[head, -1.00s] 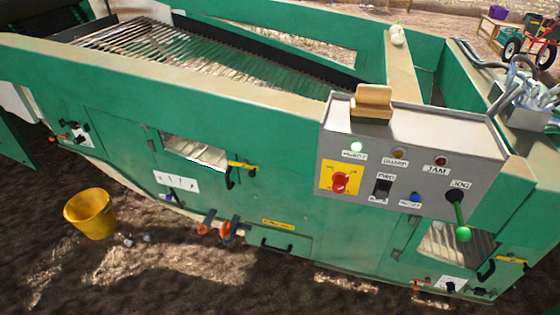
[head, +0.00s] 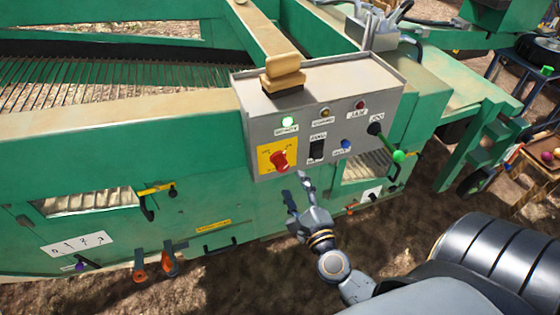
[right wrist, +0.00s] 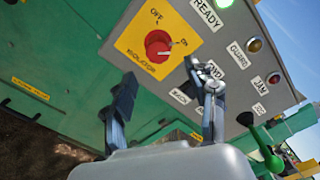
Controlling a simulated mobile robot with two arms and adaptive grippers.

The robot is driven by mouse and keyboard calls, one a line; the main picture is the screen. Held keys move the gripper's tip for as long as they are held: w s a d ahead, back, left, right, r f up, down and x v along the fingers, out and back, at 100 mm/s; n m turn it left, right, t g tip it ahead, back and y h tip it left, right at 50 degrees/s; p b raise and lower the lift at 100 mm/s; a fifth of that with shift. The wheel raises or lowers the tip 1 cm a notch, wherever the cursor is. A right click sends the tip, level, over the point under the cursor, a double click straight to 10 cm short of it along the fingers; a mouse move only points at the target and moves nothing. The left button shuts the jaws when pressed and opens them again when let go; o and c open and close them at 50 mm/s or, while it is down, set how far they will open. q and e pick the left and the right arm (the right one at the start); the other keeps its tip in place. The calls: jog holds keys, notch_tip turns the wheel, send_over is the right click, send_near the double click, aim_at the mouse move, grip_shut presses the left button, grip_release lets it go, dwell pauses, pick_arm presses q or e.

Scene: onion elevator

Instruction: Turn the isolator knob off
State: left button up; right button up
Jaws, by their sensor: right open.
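The red isolator knob (head: 280,160) sits on a yellow plate (head: 265,156) at the lower left of the grey control panel (head: 240,112). In the right wrist view the knob (right wrist: 158,46) is close, on its yellow plate marked OFF and ON, with its pointer toward the ON side. My right gripper (head: 297,188) is just below the panel, apart from the knob. In the right wrist view its two fingers (right wrist: 160,82) are spread, with nothing between them. The knob shows beyond the gap between them. My left gripper is not in view.
A green lit READY lamp (head: 288,122), a dark rocker switch (head: 317,148), a blue button (head: 346,144) and a green-tipped lever (head: 398,156) are on the same panel. Orange-handled clamps (head: 170,262) stick out below left.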

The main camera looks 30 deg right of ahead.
aim_at(284, 169)
jog(key=p+x, duration=0.1)
jog(key=x, duration=0.8)
jog(key=shift+a, duration=0.2)
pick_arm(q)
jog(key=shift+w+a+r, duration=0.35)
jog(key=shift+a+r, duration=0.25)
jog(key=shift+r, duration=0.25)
pick_arm(e)
jog(key=c, duration=1.1)
jog(key=shift+c, duration=0.2)
